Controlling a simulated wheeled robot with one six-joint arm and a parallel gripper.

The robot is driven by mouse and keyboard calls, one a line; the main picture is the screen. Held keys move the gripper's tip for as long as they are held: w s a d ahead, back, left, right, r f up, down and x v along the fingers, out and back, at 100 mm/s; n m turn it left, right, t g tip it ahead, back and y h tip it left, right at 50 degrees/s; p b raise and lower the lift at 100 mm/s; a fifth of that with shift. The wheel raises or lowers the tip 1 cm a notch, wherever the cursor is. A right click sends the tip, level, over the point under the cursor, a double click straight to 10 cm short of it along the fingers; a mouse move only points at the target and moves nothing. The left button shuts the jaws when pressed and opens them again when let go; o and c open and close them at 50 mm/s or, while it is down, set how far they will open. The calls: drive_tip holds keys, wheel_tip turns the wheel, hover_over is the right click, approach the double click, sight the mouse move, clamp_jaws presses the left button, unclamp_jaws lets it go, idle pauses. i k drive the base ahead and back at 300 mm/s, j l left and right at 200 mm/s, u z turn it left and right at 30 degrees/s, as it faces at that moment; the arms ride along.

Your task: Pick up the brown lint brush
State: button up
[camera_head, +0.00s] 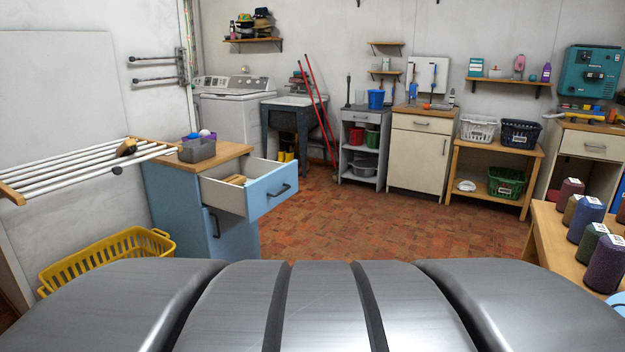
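I cannot pick out the brown lint brush for certain. A small brown and dark item (126,148) lies on the white bars of the drying rack (70,173) at the left; it is too small to identify. A tan wooden-looking item (235,180) shows inside the open drawer (262,199) of the blue cabinet (177,205); the drawer front and sides hide part of the inside. My gripper is not in view.
A grey bin (197,150) with small items stands on the blue cabinet. A yellow basket (105,258) sits on the floor below the rack. Thread-like cones (585,218) stand on a wooden table at right. The brick floor (370,222) in the middle is clear.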

sight(129, 146)
drive_tip(key=u, duration=1.2)
